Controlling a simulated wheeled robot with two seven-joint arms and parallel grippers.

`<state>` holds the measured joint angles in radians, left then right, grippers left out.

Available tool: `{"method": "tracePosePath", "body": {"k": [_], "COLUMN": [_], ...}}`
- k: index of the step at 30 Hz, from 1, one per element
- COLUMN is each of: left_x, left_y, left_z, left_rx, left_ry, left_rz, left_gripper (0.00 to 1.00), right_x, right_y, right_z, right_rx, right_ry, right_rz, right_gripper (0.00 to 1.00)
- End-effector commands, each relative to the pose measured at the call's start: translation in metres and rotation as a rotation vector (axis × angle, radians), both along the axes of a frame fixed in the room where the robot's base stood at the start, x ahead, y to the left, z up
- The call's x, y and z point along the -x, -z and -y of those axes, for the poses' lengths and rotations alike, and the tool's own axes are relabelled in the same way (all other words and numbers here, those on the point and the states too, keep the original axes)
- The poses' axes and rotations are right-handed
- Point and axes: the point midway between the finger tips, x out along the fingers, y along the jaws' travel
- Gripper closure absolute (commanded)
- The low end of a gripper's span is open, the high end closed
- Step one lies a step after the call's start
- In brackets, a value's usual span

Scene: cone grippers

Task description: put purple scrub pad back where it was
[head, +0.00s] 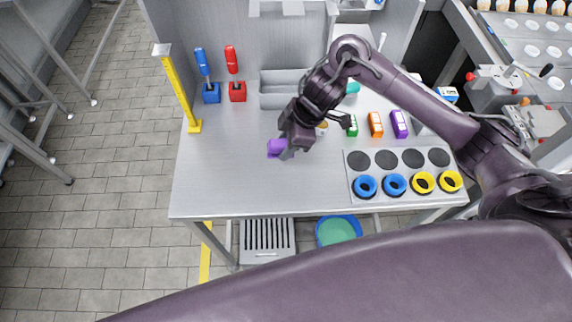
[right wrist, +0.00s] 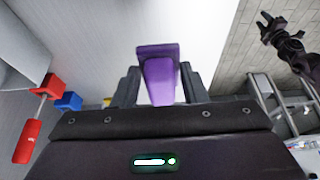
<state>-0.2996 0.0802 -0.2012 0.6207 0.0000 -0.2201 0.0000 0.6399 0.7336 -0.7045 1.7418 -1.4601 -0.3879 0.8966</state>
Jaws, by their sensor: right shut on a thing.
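The purple scrub pad (head: 276,148) is in my right gripper (head: 286,149), above the middle left of the steel table (head: 235,190). In the right wrist view the purple pad (right wrist: 158,75) sits between the two dark fingers of the right gripper (right wrist: 158,85), which are shut on it. A dark gripper-like part, apparently my left gripper (right wrist: 287,42), shows at the upper right of the right wrist view. Its jaws are too small to judge. The left gripper is not visible in the head view.
Green (head: 351,126), orange (head: 375,124) and purple-and-white (head: 399,124) items stand right of the gripper. A panel (head: 353,196) holds blue and yellow rings. A grey tray (head: 272,99), red (head: 237,92) and blue (head: 211,93) blocks, and a yellow post (head: 178,92) stand behind. The front left is clear.

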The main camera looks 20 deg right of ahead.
Motion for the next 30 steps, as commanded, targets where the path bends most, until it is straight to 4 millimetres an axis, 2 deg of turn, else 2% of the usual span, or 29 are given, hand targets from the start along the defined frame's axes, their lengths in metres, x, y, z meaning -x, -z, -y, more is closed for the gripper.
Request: {"method": "tracePosePath", "body": {"k": [1,6,11,18,21,27,28,30], "left_x": [0.0,0.001,0.001,0.001,0.001,0.001,0.001,0.001], "left_y": [0.007,0.0,0.0,-0.003,-0.003,-0.003,-0.003,-0.003], "left_z": [0.0,0.001,0.001,0.001,0.0,0.0,0.0,0.0], "left_rx": [0.0,0.001,0.001,0.001,0.001,0.0,0.0,0.0], "left_ry": [0.0,-0.001,-0.001,-0.001,-0.002,-0.002,-0.002,-0.002], "left_rz": [0.0,-0.001,-0.001,-0.001,-0.001,-0.001,-0.001,-0.001], "left_gripper": [0.64,0.64,0.64,0.64,0.64,0.64,0.64,0.64], "right_x": [0.002,0.001,0.0,0.001,0.0,0.0,0.0,0.0], "right_y": [0.019,0.045,0.058,0.092,0.098,0.099,0.099,0.099], "right_z": [-0.002,0.0,0.0,-0.001,0.0,0.0,0.0,0.0], "right_rx": [-0.005,0.002,0.0,-0.001,0.0,0.001,0.001,0.001], "right_ry": [0.003,0.001,0.001,0.0,-0.001,-0.001,-0.002,-0.002], "right_rz": [-0.009,-0.004,-0.001,-0.002,0.001,0.001,0.0,0.0], "right_gripper": [0.79,0.79,0.79,0.79,0.79,0.79,0.57,0.48]}}
